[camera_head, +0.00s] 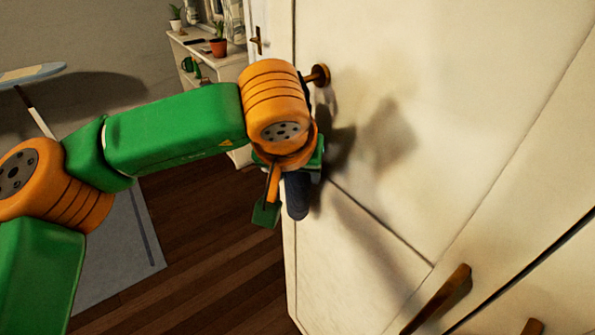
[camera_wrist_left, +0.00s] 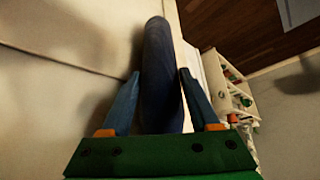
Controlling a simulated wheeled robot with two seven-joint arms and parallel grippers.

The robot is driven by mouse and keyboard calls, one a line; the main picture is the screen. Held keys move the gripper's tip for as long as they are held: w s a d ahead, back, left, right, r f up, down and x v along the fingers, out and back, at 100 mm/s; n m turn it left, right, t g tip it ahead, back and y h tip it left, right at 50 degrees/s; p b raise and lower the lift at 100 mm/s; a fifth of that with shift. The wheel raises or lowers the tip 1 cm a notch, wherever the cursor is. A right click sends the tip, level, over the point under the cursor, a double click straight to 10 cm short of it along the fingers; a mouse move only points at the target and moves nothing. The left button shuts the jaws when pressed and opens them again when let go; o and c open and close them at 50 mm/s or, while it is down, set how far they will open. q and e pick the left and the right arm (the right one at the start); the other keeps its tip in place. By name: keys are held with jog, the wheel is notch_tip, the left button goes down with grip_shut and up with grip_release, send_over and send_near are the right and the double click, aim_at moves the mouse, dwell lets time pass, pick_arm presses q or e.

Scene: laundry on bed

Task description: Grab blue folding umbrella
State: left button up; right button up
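The blue folding umbrella is a long, dark blue, rounded shape. In the left wrist view the umbrella (camera_wrist_left: 160,75) lies between the two fingers of my left gripper (camera_wrist_left: 160,85), running from the top down toward the palm. The fingertips sit close to its two sides; I cannot tell whether both press on it. In the head view the umbrella's lower end (camera_head: 297,197) shows below my left gripper (camera_head: 283,195), beside the white door panel (camera_head: 385,265). My wrist hides the umbrella's upper part. My right gripper is not in view.
A round knob or peg (camera_head: 320,75) sticks out of the panel just above my wrist. A wooden handle (camera_head: 440,298) is at lower right. A white shelf (camera_head: 190,45) with plants stands behind. An ironing board (camera_head: 30,73) is at left. Wooden floor (camera_head: 215,250) lies open below.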

pick_arm(q)
jog(key=shift+s+r, duration=0.1)
jog(key=shift+s, duration=0.05)
jog(key=c, duration=0.7)
grip_shut()
